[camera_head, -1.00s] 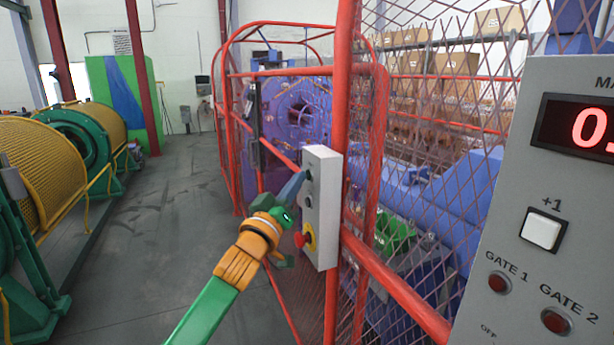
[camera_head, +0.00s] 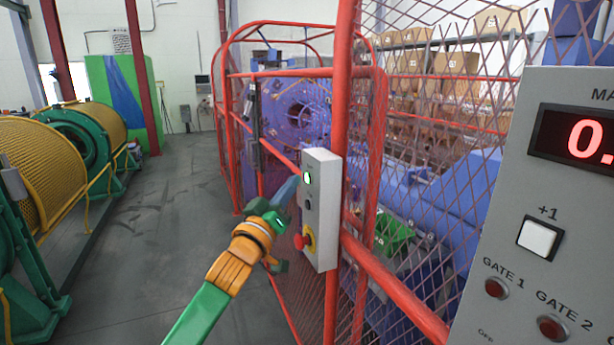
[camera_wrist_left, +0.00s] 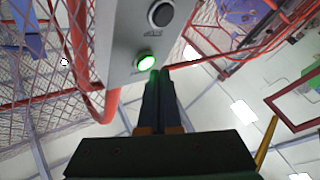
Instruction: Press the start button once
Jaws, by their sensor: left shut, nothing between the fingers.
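The start button (camera_head: 307,178) is lit green near the top of a grey control box (camera_head: 325,215) on the red fence. It also glows green in the left wrist view (camera_wrist_left: 146,61). My left gripper (camera_head: 297,182) is shut and empty, with its fingertips just beside the button. In the left wrist view its fingertips (camera_wrist_left: 160,72) are right at the edge of the lit button; I cannot tell whether they touch it. A black button (camera_head: 308,204) sits below the green one, and a red emergency knob (camera_head: 300,241) on a yellow plate is lower. My right gripper is out of view.
A large grey panel (camera_head: 575,200) with a red display stands close on the right. Red mesh fencing (camera_head: 440,140) encloses the blue machine (camera_head: 300,110). Green and yellow reels (camera_head: 70,140) stand at left; the floor (camera_head: 140,240) between is open.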

